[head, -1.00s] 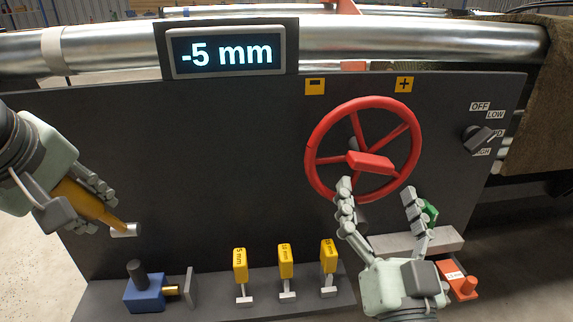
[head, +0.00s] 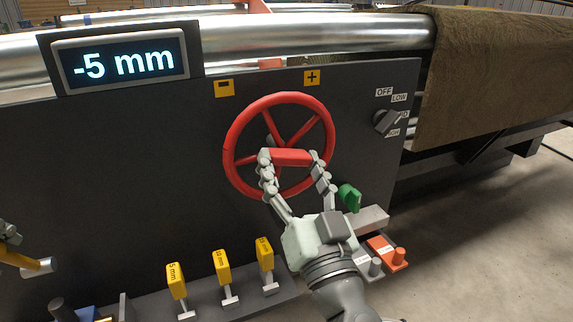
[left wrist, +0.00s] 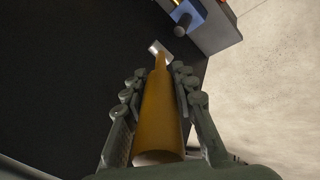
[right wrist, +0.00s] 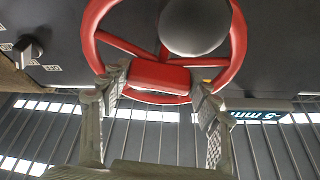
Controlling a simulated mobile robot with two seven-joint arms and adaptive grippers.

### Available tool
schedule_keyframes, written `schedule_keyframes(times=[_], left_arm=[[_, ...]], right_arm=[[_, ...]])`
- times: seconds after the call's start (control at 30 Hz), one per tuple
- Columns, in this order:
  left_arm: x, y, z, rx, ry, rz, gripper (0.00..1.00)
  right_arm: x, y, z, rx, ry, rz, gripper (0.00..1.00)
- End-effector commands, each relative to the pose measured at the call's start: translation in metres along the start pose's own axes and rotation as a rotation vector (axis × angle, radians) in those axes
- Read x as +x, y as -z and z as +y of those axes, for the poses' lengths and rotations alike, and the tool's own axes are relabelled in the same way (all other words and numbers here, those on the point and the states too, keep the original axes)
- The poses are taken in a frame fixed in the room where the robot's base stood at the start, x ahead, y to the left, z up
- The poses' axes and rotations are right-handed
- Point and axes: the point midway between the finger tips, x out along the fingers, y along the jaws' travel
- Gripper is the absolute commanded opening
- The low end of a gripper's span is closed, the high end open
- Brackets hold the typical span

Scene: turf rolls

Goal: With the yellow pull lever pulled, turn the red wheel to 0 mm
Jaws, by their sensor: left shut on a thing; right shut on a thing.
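The red wheel (head: 229,150) stands on the dark panel, and the display (head: 124,63) above left of it reads -5 mm. My right gripper (head: 291,160) is shut on the wheel's red grip block (head: 290,157), one finger at each end of it. The block also shows between the fingers in the right wrist view (right wrist: 158,76). My left gripper (left wrist: 153,85) is shut around the yellow pull lever (left wrist: 160,115) in the left wrist view.
A yellow minus tag (head: 224,88) and plus tag (head: 311,77) sit above the wheel. A speed knob (head: 387,121) is at the right. Several yellow thickness blocks (head: 222,265) stand on the lower ledge. A green part (head: 349,197) and an orange block (head: 385,251) are near my right arm.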

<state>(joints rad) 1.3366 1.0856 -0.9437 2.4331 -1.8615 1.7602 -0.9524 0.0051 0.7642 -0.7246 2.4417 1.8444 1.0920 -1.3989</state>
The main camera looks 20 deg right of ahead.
Motion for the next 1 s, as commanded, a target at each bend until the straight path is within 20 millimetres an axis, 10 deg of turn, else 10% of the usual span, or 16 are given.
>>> schedule_keyframes(times=[0.23,1.0], left_arm=[[0.0,0.0028,-0.0025,-0.004,0.009,0.008,0.0],[-0.0002,0.003,-0.0025,-0.005,0.009,0.008,0.0]], right_arm=[[0.0005,0.0,0.0021,-0.002,-0.007,0.001,0.1],[0.0007,0.0,0.0009,0.369,-0.166,0.002,0.1]])
